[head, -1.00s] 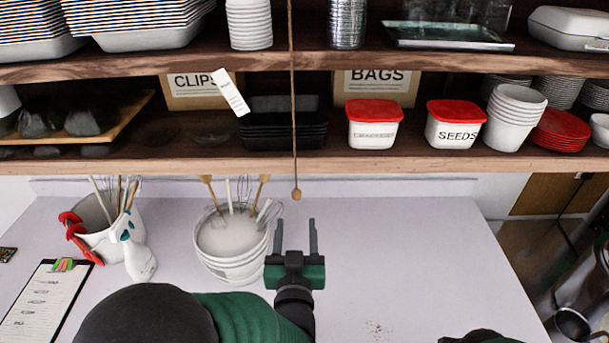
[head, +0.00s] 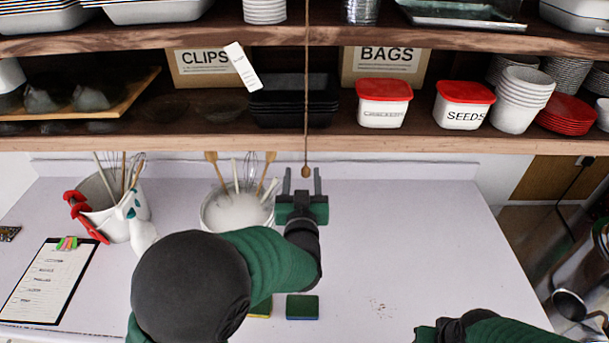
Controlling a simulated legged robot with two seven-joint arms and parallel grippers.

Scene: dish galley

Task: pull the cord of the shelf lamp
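A thin brown cord (head: 306,90) hangs down in front of the shelves and ends in a small wooden bead (head: 306,171) just below the lower shelf edge. The lamp itself is not in view. My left gripper (head: 302,182) is open, its two grey fingers pointing away from me. The bead shows between the fingertips in the picture; I cannot tell whether it is at the same depth. Nothing shows gripped.
Shelves hold a CLIPS box (head: 205,70), a BAGS box (head: 385,62), red-lidded tubs and black trays (head: 292,105). A utensil bucket (head: 238,212), a spray bottle (head: 138,222), a clipboard (head: 50,285) and a sponge (head: 302,307) are on the counter. The counter's right side is mostly clear.

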